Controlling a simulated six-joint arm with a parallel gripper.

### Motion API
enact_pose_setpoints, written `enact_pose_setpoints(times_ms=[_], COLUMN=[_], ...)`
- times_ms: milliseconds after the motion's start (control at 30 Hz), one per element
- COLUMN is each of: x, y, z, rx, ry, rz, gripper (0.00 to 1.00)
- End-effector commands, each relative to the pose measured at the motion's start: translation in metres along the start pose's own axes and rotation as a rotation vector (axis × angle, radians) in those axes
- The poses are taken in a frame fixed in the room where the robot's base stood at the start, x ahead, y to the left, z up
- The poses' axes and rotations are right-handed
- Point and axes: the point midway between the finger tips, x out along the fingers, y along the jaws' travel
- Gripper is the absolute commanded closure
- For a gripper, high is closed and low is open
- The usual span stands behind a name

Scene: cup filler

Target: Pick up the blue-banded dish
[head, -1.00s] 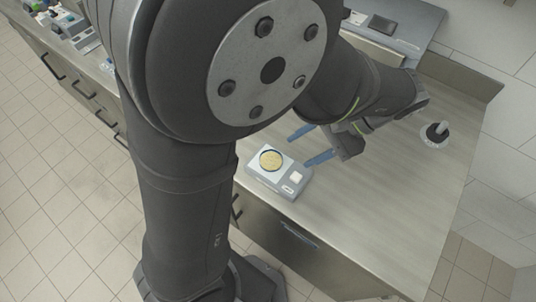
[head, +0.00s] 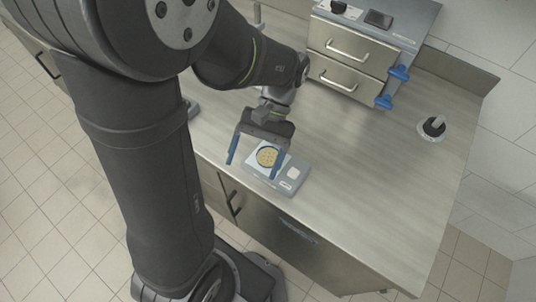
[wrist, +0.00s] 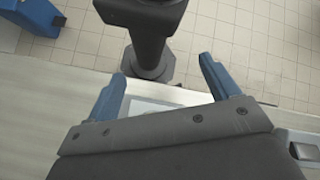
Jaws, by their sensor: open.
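A small round dish (head: 259,157) with a dark rim and yellowish contents sits on a grey scale (head: 286,186) near the counter's front edge in the head view. A blue band on the dish is too small to make out. My gripper (head: 252,170) is open and empty, with its blue fingers pointing down over the scale area. In this view, one finger lies left of the dish and the other overlaps its right side.
A drawer unit (head: 352,60) with blue parts (head: 398,73) at its right side stands at the back of the counter. A round item with a dark, upright piece (head: 433,127) is at the right. The counter (head: 380,180) right of the scale is clear.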

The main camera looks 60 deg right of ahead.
Motion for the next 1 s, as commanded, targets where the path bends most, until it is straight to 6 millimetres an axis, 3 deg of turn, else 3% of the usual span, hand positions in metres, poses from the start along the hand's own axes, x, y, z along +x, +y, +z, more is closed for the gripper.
enact_pose_setpoints(times_ms=[100, 400, 1000], x=[0.018, 0.047, 0.059], y=[-0.016, -0.037, -0.082], z=[0.002, 0.01, 0.006], rx=[-0.094, -0.33, -0.878], ry=[-0.083, -0.251, -0.479], rz=[0.171, 0.604, 1.506], gripper=[0.19, 0.19, 0.19])
